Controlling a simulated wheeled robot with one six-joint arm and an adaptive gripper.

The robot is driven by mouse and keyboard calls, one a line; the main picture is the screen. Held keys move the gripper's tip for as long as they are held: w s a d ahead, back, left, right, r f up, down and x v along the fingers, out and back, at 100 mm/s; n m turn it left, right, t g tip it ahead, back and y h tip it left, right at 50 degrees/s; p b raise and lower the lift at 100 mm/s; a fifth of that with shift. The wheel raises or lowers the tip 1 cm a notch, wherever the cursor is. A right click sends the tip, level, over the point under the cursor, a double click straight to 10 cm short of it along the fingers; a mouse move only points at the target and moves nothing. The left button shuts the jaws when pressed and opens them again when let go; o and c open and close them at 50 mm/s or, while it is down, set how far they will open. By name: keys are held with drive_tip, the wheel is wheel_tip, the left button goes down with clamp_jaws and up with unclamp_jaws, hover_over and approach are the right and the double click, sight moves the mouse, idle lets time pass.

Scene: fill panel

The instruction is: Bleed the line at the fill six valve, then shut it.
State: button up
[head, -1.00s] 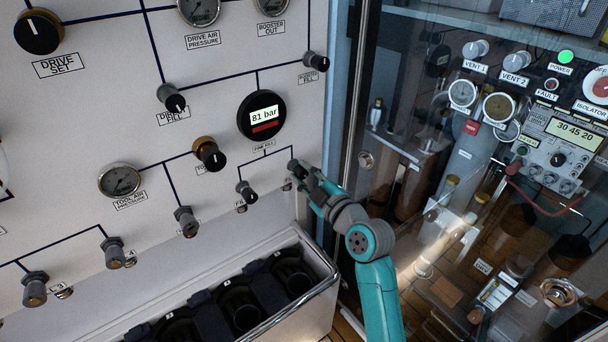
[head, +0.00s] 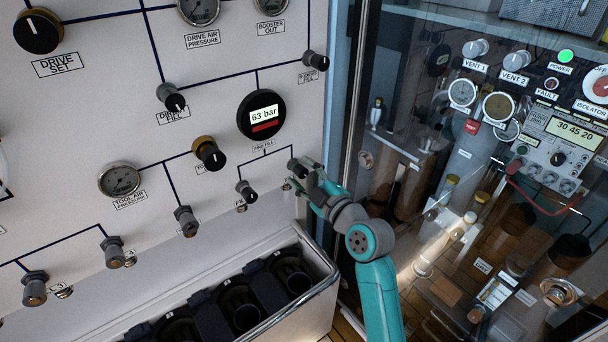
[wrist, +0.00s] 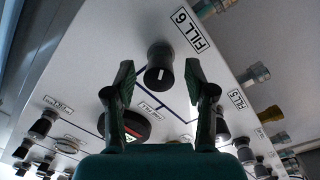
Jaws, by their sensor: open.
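The fill six valve knob (wrist: 159,68) is black with a white mark. In the wrist view it stands on the panel beside its FILL 6 label (wrist: 187,30), between and beyond my fingertips. My gripper (wrist: 156,75) is open, with a finger to each side of the knob and no clear contact. In the head view the same knob (head: 297,168) is at the panel's lower right edge, and my gripper (head: 306,180) is right by it and partly hides its surroundings. The round digital fine fill gauge (head: 262,115) reads 63 bar.
A neighbouring fill knob (head: 246,190) sits just left of the fill six knob. An open bin (head: 325,275) with dark cylinder slots stands below the panel. A glass-fronted cabinet (head: 367,60) with gauges and valves is close on the right.

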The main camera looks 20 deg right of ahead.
drive_tip(key=v, duration=1.2)
drive_tip(key=shift+f, duration=0.1)
idle(6.7)
